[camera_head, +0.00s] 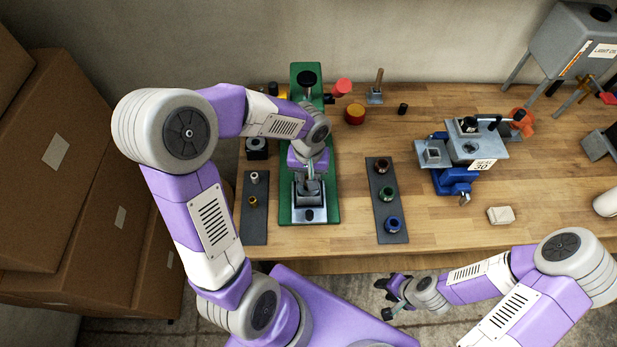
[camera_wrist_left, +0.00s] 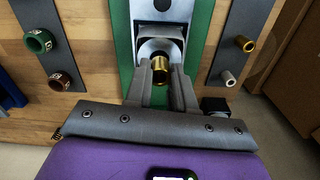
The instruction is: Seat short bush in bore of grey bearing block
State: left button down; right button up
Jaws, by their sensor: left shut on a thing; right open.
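A short brass bush (camera_wrist_left: 160,68) sits between the fingertips of my left gripper (camera_wrist_left: 160,90), which is shut on it. In the head view my left gripper (camera_head: 308,178) is over the green base (camera_head: 325,206) of the press. The grey bearing block (camera_wrist_left: 152,46) is just beyond the fingertips in the left wrist view. The bush overlaps the block's front in that view; I cannot tell whether it is in the bore. The gripper hides the bush in the head view. My right gripper (camera_head: 391,294) is open and empty, in front of the table's edge.
A dark strip (camera_head: 256,225) on the left carries a grey bush (camera_head: 254,177) and a brass bush (camera_head: 252,200). Another strip (camera_head: 398,228) on the right carries dark red, green and blue bushes. A blue-based fixture (camera_head: 455,180) stands further right. Wood between is clear.

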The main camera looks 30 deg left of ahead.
pick_arm(q)
jog(key=shift+w+a, duration=0.2)
jog(key=shift+w, duration=0.1)
jog(key=shift+w+f, duration=0.1)
jog(key=shift+f, duration=1.65)
jog(key=shift+f, duration=0.1)
jog(key=shift+f+b, duration=0.15)
jog(key=shift+b, duration=0.3)
jog(key=c, duration=1)
grip_release()
jog(key=shift+o, duration=0.2)
